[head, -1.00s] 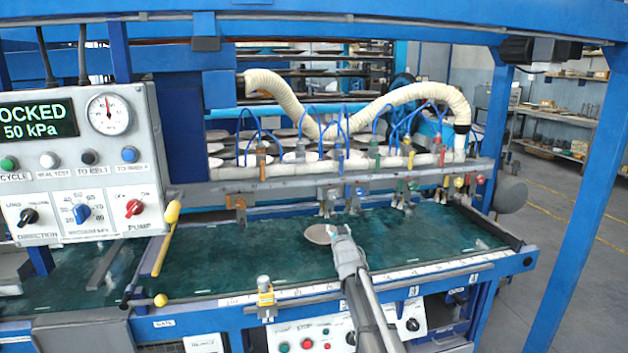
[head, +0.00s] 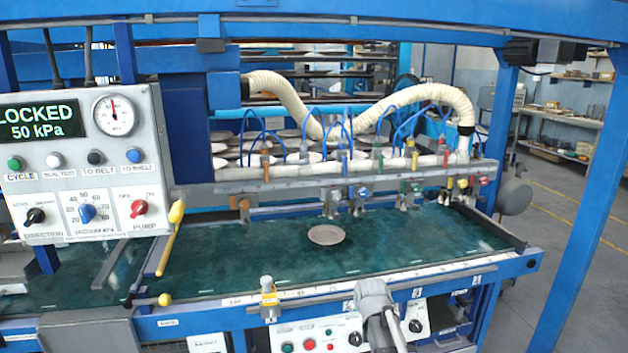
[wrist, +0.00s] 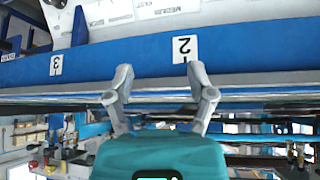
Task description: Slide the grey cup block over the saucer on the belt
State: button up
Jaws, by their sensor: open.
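The saucer (head: 327,235), a pale round disc, lies flat on the green belt (head: 230,265). A small grey block (head: 304,152), which looks like the grey cup block, sits on the pale rail behind the belt, between an orange-brown and a blue block. It is up and left of the saucer in the head view; its cups are too small to make out. My gripper (head: 371,286) is low at the belt's front edge, right of and nearer than the saucer. In the wrist view my gripper (wrist: 160,82) is open and empty, its fingers spread before the blue front beam.
A control panel (head: 80,160) stands at the left. A yellow-topped clamp (head: 268,298) sits on the front rail, left of my gripper. The white scale strip (head: 420,277) runs along the front edge. A blue post (head: 570,200) stands at the right. Much of the belt is bare.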

jog(key=s+d+f+g+b, duration=0.1)
jog(key=s+d+f+g, duration=0.2)
jog(key=s, duration=0.8)
jog(key=s+f+g+b, duration=0.2)
jog(key=s+f+g, duration=0.2)
jog(key=s, duration=0.7)
notch_tip(320, 180, up, 18)
jog(key=p, duration=1.8)
jog(key=shift+w+r, duration=0.2)
